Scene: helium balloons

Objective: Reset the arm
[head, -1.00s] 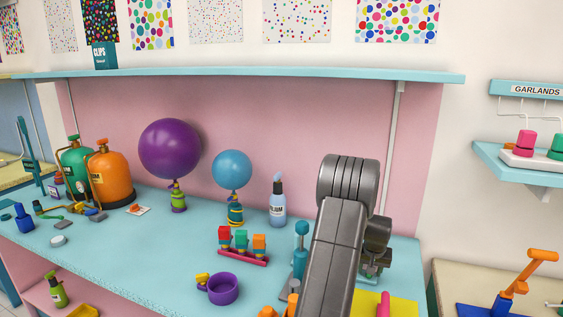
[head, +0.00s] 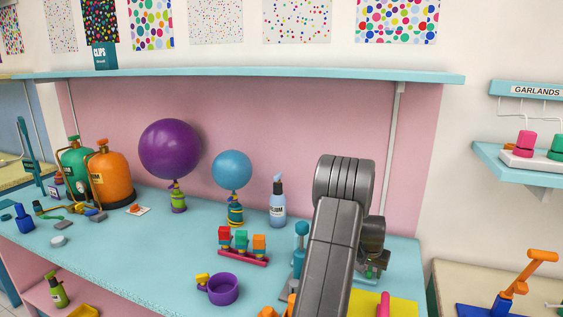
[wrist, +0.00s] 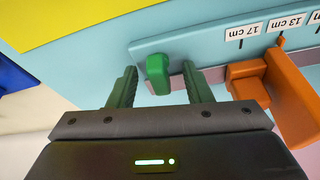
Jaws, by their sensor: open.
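My grey arm (head: 335,240) rises in front of the right part of the bench in the head view; its gripper end is not clear there. In the wrist view my gripper (wrist: 160,82) shows two green fingers, spread apart with nothing held. A small green block (wrist: 158,72) on a blue-grey strip (wrist: 200,42) lies just beyond and between the fingertips. The strip bears labels reading 17 cm and 13 cm. An orange part (wrist: 285,95) stands close to the right finger.
The turquoise bench (head: 140,255) holds a purple balloon (head: 170,149), a blue balloon (head: 232,169), gas cylinders (head: 110,178), a spray bottle (head: 278,205), a red rack (head: 243,257) and a purple cup (head: 224,289). A yellow sheet (head: 398,306) lies right of my arm. A shelf (head: 260,73) runs above.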

